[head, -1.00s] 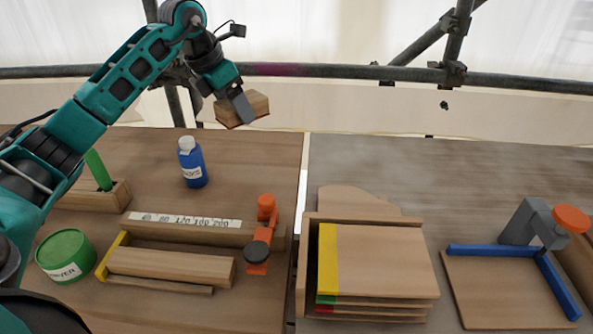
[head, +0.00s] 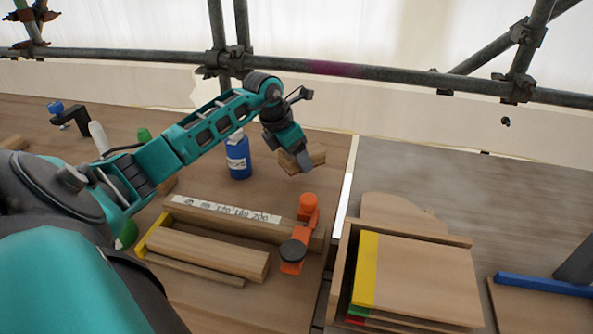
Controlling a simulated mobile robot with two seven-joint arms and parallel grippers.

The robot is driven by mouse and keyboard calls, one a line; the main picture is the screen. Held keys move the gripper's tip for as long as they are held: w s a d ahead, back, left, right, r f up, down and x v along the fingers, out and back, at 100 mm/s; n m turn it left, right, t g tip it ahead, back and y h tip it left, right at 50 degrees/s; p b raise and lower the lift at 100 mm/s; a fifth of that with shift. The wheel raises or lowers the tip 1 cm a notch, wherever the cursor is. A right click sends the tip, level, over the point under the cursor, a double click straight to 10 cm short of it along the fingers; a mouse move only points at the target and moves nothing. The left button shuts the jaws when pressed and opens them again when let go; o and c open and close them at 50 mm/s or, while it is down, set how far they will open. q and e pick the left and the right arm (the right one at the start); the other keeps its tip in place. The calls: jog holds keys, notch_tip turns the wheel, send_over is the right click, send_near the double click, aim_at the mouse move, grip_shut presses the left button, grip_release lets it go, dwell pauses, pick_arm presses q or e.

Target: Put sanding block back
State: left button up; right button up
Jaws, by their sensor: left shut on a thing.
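The sanding block (head: 316,154), a small wooden block, is in my left gripper (head: 302,160) in the head view. The gripper is shut on it, with a grey finger across its near side. The block shows over the back of the left table, right of the blue bottle; I cannot tell whether it touches the table. A wooden rail with a white strip of grit numbers (head: 226,210) lies in front and to the left of it. My right gripper is not in view.
The blue bottle (head: 238,158) stands close to my left forearm. An orange clamp (head: 298,236) grips the right end of the numbered rail. A wooden beam (head: 208,252) lies in front. A box of colour-edged boards (head: 414,272) sits right of the table gap.

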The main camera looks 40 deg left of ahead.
aim_at(297, 181)
pick_arm(q)
jog(key=shift+f, duration=2.3)
jog(key=shift+f, duration=0.2)
jog(key=o, duration=1)
jog(key=shift+r, duration=0.1)
jog(key=v, duration=1.2)
jog(key=shift+s, duration=0.1)
